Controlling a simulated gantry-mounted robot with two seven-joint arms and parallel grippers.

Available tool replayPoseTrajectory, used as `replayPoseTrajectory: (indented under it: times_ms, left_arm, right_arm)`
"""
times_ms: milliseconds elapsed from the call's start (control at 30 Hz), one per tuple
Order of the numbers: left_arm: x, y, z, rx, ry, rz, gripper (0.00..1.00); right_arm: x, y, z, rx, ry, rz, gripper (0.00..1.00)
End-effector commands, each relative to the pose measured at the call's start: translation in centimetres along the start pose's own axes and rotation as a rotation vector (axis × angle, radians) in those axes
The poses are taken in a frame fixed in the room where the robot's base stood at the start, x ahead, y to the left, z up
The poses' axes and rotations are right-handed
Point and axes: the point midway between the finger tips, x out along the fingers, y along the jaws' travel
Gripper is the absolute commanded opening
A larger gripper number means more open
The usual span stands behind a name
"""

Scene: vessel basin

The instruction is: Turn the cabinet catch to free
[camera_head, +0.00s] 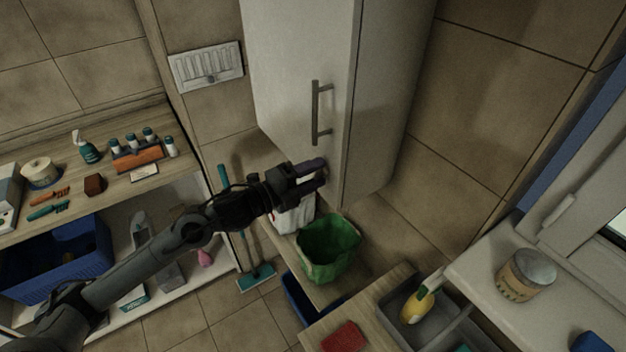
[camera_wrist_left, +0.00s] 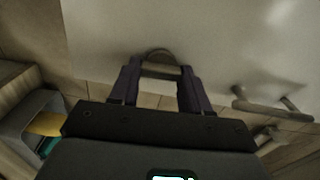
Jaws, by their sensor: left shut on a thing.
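The white cabinet (camera_head: 300,70) stands at the upper middle of the head view, its door facing me with a long bar handle (camera_head: 316,112). My left gripper (camera_head: 320,172) reaches the lower part of the door, below the handle. In the left wrist view the gripper (camera_wrist_left: 160,70) has its two dark purple fingers on either side of a small, dark, rounded catch (camera_wrist_left: 159,56) and is shut on it. The bar handle (camera_wrist_left: 270,106) lies right of the fingers there. In the head view the fingers hide the catch, and its turn angle is unclear. My right gripper is out of view.
A green bin (camera_head: 328,248) stands below the gripper, beside a white container (camera_head: 293,216). A teal mop (camera_head: 256,277) leans left of them. A shelf unit (camera_head: 60,215) holding bottles is at left. A counter with a basin (camera_head: 400,325) is at lower right.

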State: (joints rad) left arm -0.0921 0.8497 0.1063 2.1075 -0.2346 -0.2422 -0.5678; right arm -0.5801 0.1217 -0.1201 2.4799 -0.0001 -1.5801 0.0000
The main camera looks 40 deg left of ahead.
Motion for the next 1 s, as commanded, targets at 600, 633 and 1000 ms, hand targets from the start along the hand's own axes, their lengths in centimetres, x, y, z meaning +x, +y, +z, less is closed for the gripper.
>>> replayPoseTrajectory:
  times_ms: [600,633,1000]
  left_arm:
    - [0.00,0.03,-0.01,0.079,0.000,0.001,0.16]
    - [0.00,0.03,-0.01,0.079,0.000,0.001,0.16]
    - [0.00,0.03,0.00,0.077,0.000,0.001,0.72]
  right_arm:
    - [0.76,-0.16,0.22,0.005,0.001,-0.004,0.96]
    - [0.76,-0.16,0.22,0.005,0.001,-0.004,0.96]
    - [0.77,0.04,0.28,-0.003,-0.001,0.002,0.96]
